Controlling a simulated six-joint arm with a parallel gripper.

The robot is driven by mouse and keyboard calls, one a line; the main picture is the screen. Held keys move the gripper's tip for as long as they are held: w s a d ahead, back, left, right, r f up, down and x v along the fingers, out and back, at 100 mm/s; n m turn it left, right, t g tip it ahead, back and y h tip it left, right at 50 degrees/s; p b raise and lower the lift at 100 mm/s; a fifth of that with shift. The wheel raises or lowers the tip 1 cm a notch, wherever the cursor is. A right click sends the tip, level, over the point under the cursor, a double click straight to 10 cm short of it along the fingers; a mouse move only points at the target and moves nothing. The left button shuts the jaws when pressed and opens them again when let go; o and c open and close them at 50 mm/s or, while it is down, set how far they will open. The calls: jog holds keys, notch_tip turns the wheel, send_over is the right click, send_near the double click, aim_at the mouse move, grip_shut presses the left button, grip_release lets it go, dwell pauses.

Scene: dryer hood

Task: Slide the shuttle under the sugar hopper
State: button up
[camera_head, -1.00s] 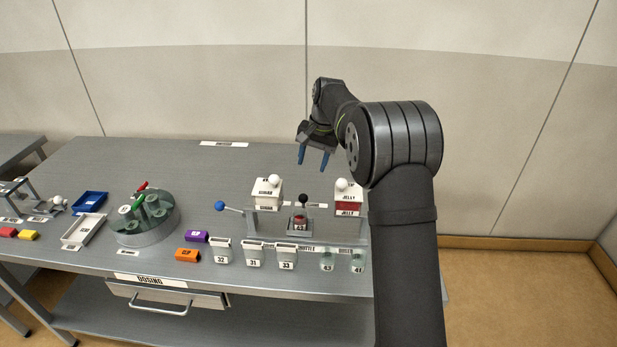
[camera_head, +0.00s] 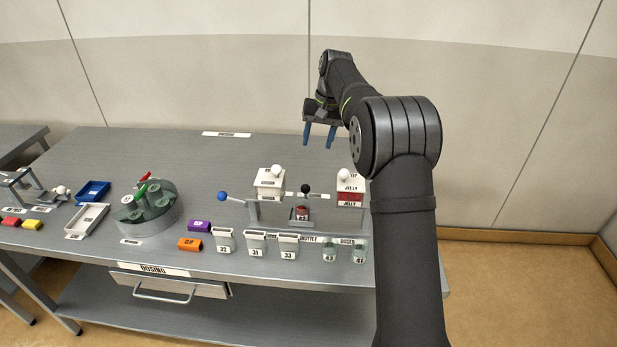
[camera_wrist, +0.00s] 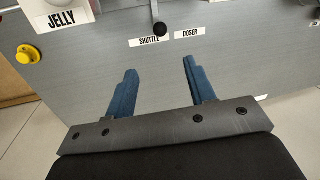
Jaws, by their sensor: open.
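The shuttle (camera_head: 302,213) stands on the doser between the two hoppers and carries a small jar with red in it. Its black knob (camera_head: 305,188) points up; it also shows in the wrist view (camera_wrist: 160,29). The white hopper (camera_head: 270,184), whose label is too small to read surely, stands left of the shuttle. The jelly hopper (camera_head: 350,187) with a red band stands right of it, partly behind my arm. My gripper (camera_head: 319,146) is open and empty, fingers down, above and apart from the knob. Its blue fingers show in the wrist view (camera_wrist: 160,68).
A blue-knobbed lever (camera_head: 222,196) sticks out left of the doser. Several numbered jars (camera_head: 257,243) stand in front, with purple (camera_head: 199,226) and orange (camera_head: 190,244) blocks. A round carousel (camera_head: 146,208) is farther left. The bench behind the doser is clear.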

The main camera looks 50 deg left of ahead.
aim_at(306, 186)
jog(key=shift+n, duration=0.3)
jog(key=s+f, duration=0.1)
jog(key=f, duration=0.4)
jog(key=a+f, duration=0.1)
jog(key=f, duration=0.5)
jog(key=s+a+f, duration=0.1)
jog(key=f, duration=0.5)
jog(key=shift+s, duration=0.3)
grip_shut()
